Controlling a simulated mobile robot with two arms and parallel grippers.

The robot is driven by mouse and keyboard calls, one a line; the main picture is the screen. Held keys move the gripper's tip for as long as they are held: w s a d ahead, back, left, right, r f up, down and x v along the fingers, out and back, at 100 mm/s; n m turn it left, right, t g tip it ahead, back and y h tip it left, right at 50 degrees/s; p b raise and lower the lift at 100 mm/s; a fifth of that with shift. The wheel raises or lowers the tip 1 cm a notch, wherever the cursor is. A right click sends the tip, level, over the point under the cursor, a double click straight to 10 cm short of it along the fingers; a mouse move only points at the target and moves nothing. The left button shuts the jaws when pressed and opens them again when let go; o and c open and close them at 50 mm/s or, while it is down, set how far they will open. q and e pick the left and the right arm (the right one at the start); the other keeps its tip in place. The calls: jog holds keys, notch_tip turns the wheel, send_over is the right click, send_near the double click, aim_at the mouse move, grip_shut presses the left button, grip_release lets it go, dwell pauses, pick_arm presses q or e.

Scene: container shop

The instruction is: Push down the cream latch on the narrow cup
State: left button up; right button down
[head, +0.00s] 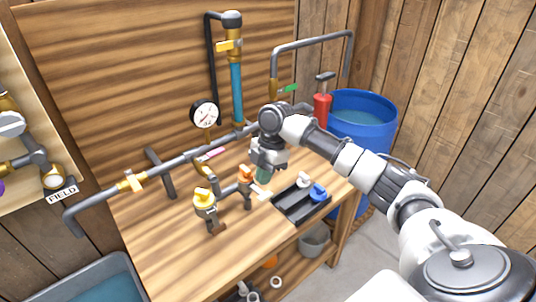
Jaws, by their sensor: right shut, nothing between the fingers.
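A cream latch (262,192) sticks out low on the right side of a small fitting with an orange top (246,174), which stands on the workbench. This fitting looks like the narrow cup; its details are small. My right gripper (263,176) points down just above and slightly right of the latch. Its fingers are shut with nothing between them. I cannot tell whether the fingertips touch the latch. My left gripper is not in view.
A yellow-topped fitting (204,201) stands left of the orange one. A black tray (290,211) with a white and a blue part lies to the right. Grey pipework (180,160) with a gauge (205,114) runs behind. A blue barrel (365,120) stands beyond the bench.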

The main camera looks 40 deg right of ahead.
aim_at(263, 195)
jog(key=shift+s+d+f+p, duration=0.1)
jog(key=shift+f+p, duration=0.05)
jog(key=shift+f, duration=0.8)
jog(key=shift+s+f+p, duration=0.1)
jog(key=shift+f+p, duration=0.05)
jog(key=shift+f, duration=0.8)
